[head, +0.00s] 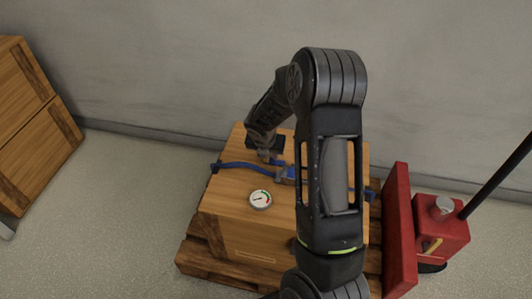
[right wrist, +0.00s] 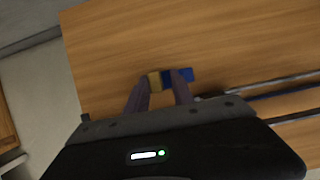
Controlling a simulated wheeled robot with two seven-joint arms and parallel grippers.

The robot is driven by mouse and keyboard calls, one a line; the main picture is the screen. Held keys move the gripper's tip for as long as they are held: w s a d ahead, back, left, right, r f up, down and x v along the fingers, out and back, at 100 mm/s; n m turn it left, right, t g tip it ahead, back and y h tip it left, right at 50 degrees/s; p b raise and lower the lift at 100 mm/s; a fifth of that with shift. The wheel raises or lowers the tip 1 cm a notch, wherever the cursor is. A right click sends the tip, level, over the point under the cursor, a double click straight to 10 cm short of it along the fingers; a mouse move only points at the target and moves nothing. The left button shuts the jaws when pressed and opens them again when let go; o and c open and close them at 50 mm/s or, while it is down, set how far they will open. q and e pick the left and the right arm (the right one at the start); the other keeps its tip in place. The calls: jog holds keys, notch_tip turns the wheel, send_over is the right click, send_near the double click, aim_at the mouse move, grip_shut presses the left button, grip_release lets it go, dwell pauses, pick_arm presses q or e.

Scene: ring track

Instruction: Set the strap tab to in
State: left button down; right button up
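A blue strap (head: 237,167) runs across the top of a wooden crate (head: 236,208). A blue buckle (head: 287,173) sits on it near the middle. My right gripper (head: 267,154) points down at the crate top near the buckle. My left gripper is out of view.
A round gauge (head: 260,200) is on the crate top. The crate stands on a wooden pallet (head: 196,259). A red upright plate (head: 398,230) and red machine part (head: 441,229) stand at the right. More wooden crates (head: 35,120) stand at the left. The floor between is clear.

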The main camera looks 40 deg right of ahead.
jog(key=shift+o, duration=0.8)
jog(key=shift+a+r, duration=0.1)
jog(key=shift+r, duration=0.05)
jog(key=p+v, duration=0.2)
jog(key=v, duration=0.5)
jog(key=shift+r, duration=0.25)
jog(key=shift+s+a, duration=0.1)
jog(key=shift+s, duration=0.05)
